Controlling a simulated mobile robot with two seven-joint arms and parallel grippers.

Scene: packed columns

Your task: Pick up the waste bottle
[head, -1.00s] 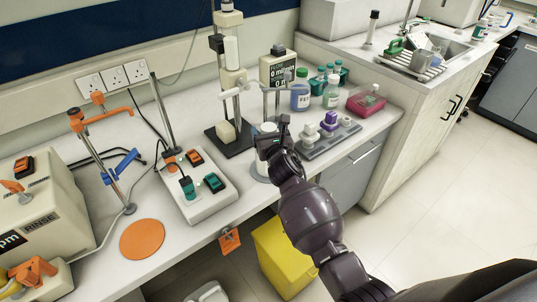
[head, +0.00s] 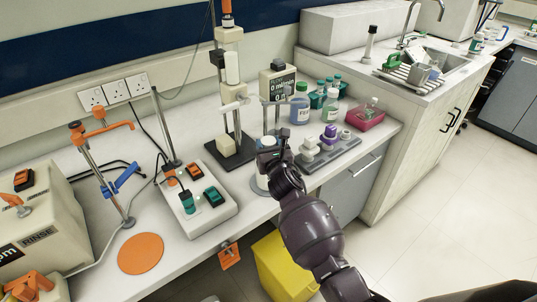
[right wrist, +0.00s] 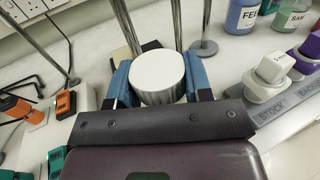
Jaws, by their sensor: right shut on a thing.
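The waste bottle shows as a round white ribbed cap (right wrist: 160,76) between the blue fingers in the right wrist view. In the head view its white cap (head: 267,142) shows just behind my right gripper (head: 270,157), at the bench's front edge. My right gripper is shut on the bottle, with one finger on each side of the cap. The bottle's body is mostly hidden behind the gripper, and any label is out of sight. The bottle looks upright, and I cannot tell whether it touches the bench. My left gripper is not in view.
Stand rods and a column (head: 232,90) rise close behind. A grey rack (head: 328,153) with white and purple-topped bottles stands to the right. A switch box (head: 200,200) stands to the left. Blue (head: 299,106) and green-capped (head: 330,107) bottles stand behind. A yellow bin (head: 283,268) is below.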

